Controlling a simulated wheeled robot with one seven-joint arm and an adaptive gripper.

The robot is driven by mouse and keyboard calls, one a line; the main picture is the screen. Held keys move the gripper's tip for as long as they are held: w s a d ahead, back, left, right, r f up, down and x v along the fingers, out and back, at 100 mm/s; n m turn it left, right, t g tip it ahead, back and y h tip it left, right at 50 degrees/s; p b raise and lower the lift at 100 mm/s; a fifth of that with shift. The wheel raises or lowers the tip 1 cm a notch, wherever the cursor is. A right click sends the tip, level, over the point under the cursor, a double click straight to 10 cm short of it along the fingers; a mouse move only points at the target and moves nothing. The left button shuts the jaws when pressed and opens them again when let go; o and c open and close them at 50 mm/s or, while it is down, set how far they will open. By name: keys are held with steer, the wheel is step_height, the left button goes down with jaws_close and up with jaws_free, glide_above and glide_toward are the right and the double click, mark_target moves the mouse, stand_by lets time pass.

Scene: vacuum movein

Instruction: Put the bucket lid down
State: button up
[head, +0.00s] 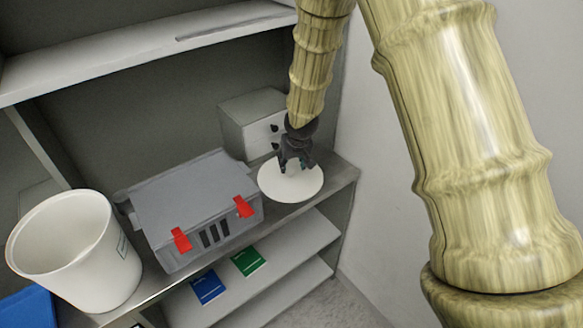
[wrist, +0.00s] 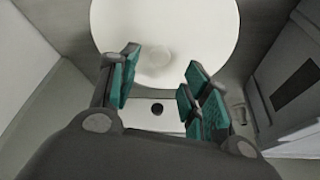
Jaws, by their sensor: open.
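The bucket lid (head: 292,188) is a white round disc. It lies on the right part of the shelf top, between the grey toolbox and the right wall. It also shows in the wrist view (wrist: 190,30), beyond the fingertips. My gripper (head: 294,165) is over the lid with its fingers pointing down. In the wrist view its teal finger pads (wrist: 158,85) are spread with nothing between them. I cannot tell whether a fingertip touches the lid. The white bucket (head: 115,262) stands upright and uncovered at the left.
A grey toolbox (head: 190,200) with red latches is left of the lid. A small drawer box (head: 248,122) stands behind the lid. An upper shelf (head: 150,50) spans overhead. Blue (head: 207,287) and green (head: 248,261) items lie on the lower shelf. The right wall (head: 385,200) is close.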

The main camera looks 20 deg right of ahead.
steer(key=shift+b+v, duration=0.5)
steer(key=shift+v, duration=2.45)
